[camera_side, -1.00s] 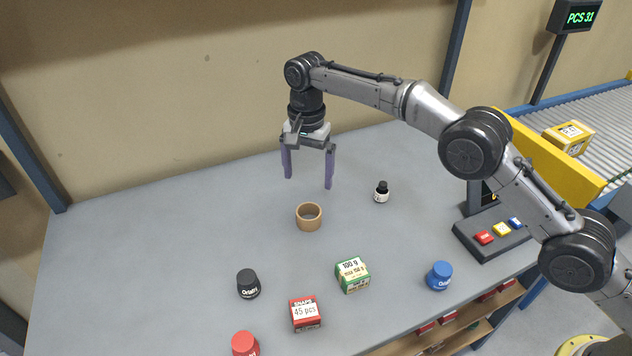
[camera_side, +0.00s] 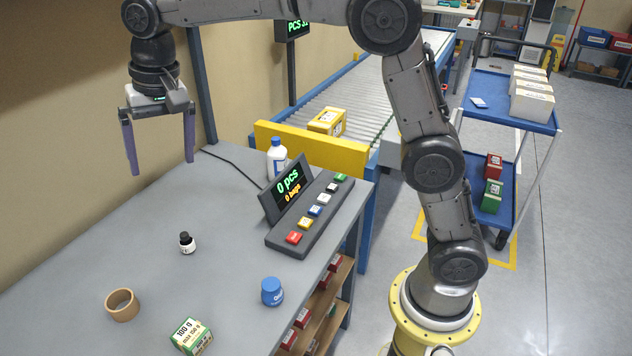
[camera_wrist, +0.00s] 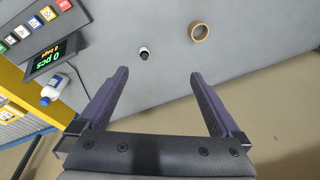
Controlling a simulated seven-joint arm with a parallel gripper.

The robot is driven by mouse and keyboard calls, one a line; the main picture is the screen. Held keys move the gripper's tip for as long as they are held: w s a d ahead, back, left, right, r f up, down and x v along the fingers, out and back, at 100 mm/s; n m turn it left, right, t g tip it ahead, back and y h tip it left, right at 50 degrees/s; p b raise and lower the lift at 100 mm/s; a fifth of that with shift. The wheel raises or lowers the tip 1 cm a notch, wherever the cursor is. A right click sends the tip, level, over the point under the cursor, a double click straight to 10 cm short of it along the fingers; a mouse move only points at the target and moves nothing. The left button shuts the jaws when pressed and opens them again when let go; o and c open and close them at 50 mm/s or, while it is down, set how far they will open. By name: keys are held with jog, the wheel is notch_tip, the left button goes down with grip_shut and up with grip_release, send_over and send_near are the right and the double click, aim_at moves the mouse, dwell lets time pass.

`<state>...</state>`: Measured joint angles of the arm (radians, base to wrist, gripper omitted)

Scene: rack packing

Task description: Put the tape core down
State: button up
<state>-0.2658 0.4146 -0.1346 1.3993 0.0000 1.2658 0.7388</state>
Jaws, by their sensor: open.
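The tape core (camera_side: 122,305) is a tan cardboard ring. It rests on the grey table (camera_side: 62,287) at the lower left of the side view, with its opening facing up. It also shows in the wrist view (camera_wrist: 199,32), beyond and right of the middle of the fingers. My gripper (camera_side: 162,168) hangs well above the table toward the back wall, its two purple fingers wide apart and pointing down. Nothing is between the fingers in the wrist view (camera_wrist: 158,78). The gripper is clear of the tape core.
A button panel with display (camera_side: 305,212) and a white bottle (camera_side: 277,158) are near the yellow barrier (camera_side: 310,150). Bare table lies around the tape core.

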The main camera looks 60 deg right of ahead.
jog(key=s+d+r+n+t, duration=0.1)
jog(key=s+d, duration=0.3)
jog(key=s, duration=0.4)
jog(key=s+d+r+n+t, duration=0.1)
jog(key=s+d+r+n, duration=0.1)
jog(key=s+d, duration=0.45)
jog(key=s+d+f+n, duration=0.1)
jog(key=s+f, duration=0.3)
jog(key=s, duration=0.4)
jog(key=s+d+f+n+t, duration=0.1)
jog(key=s+f, duration=0.2)
jog(key=s, duration=0.5)
jog(key=shift+d+f+h, duration=0.15)
jog(key=shift+f+h, duration=0.15)
jog(key=shift+f, duration=0.1)
jog(key=shift+s, duration=0.1)
dwell(4.4)
